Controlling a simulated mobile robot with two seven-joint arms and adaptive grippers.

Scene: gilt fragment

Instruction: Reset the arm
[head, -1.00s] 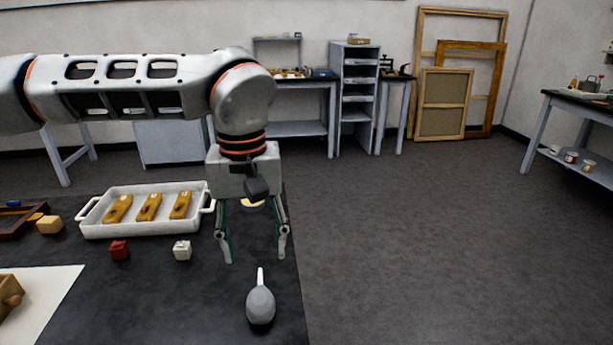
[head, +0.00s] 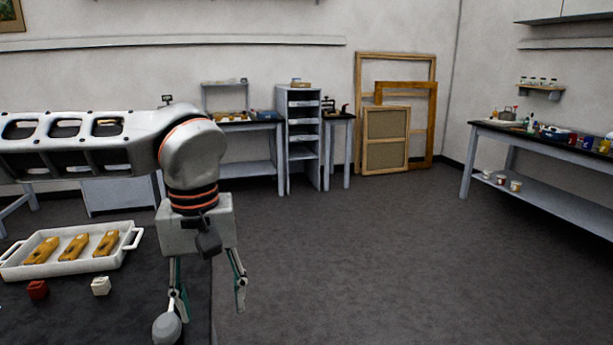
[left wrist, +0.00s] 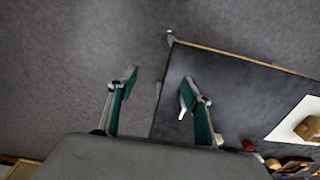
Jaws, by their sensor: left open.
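My left gripper (head: 211,310) hangs fingers-down at the table's right edge in the head view. Its fingers are apart with nothing between them. One finger is in line with the grey bulb blower (head: 167,328); the other is seen against the floor. Whether the near finger touches the blower cannot be told. In the left wrist view the open fingers (left wrist: 160,80) span the floor and the corner of the dark table (left wrist: 225,75). My right gripper is not in view.
A white tray (head: 130,263) holds three gilded pieces on the dark table, with a red block (head: 37,290) and a white block (head: 101,286) in front. Open floor (head: 350,260) lies to the right. A side bench (head: 500,133) stands far right.

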